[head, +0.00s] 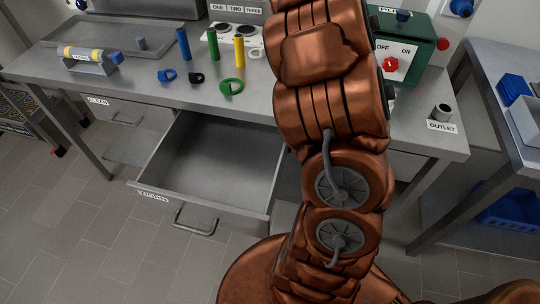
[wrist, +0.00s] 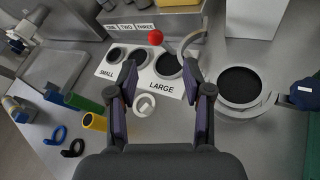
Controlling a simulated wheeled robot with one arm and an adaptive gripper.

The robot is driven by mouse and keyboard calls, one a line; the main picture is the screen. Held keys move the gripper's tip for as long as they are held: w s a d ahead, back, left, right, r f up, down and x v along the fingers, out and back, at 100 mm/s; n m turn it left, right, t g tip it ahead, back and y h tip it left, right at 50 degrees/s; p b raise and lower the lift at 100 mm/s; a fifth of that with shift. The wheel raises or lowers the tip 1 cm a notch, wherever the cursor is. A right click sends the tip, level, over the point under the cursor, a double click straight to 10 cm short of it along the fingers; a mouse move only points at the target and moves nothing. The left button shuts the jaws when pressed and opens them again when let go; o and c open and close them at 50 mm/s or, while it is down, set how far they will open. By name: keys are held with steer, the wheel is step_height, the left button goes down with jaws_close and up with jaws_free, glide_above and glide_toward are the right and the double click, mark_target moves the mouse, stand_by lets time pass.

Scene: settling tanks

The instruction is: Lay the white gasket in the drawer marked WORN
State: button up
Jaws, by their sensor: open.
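The white gasket (wrist: 145,104) is a small ring lying on the steel bench, by the front edge of a white plate marked SMALL and LARGE. It also shows in the head view (head: 256,53), partly beside my arm. In the wrist view my gripper (wrist: 160,84) is open and empty above the bench, with the gasket between and beyond its fingers, nearer the left one. In the head view my arm hides the gripper. An open, empty drawer (head: 215,160) is pulled out below the bench; its front label is too small to read surely.
A second drawer (head: 125,118) at left is marked CLEAN. Blue, green and yellow cylinders (head: 239,51) stand on the bench. Blue, black and green rings (head: 231,87) lie in front. A green box (head: 412,45) with a red knob stands right. A round dark-topped dish (wrist: 240,85) is beside the plate.

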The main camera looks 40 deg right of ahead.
steer(key=s+a+r+m+g+h, duration=0.25)
steer(key=s+r+m+h, duration=0.2)
steer(key=m, duration=0.45)
steer(key=s+a+f+m+g+y, duration=0.2)
steer(key=s+a+f+m, duration=0.3)
steer(key=s+a, duration=0.4)
steer(key=s+a+f+m+g+y, duration=0.3)
steer(key=s+a+m, duration=0.4)
steer(key=s+a, duration=0.3)
steer(key=s+a+f+m+g+y, duration=0.2)
steer(key=s+a+f+m+g, duration=0.3)
steer(key=s+a, duration=0.4)
steer(key=a+f, duration=0.1)
steer(key=a, duration=0.3)
steer(key=shift+s+f+m, duration=0.3)
steer(key=shift+m, duration=0.1)
steer(key=shift+o, duration=0.6)
steer(key=s+a+f+m+g+y, duration=0.1)
steer(key=s+a+g+y, duration=0.1)
steer(key=s+a, duration=0.4)
steer(key=shift+s+a, duration=0.4)
steer(key=shift+s, duration=0.75)
steer(key=shift+g, duration=0.25)
steer(key=shift+c, duration=1)
steer(key=shift+a, duration=0.15)
steer(key=shift+c, duration=0.4)
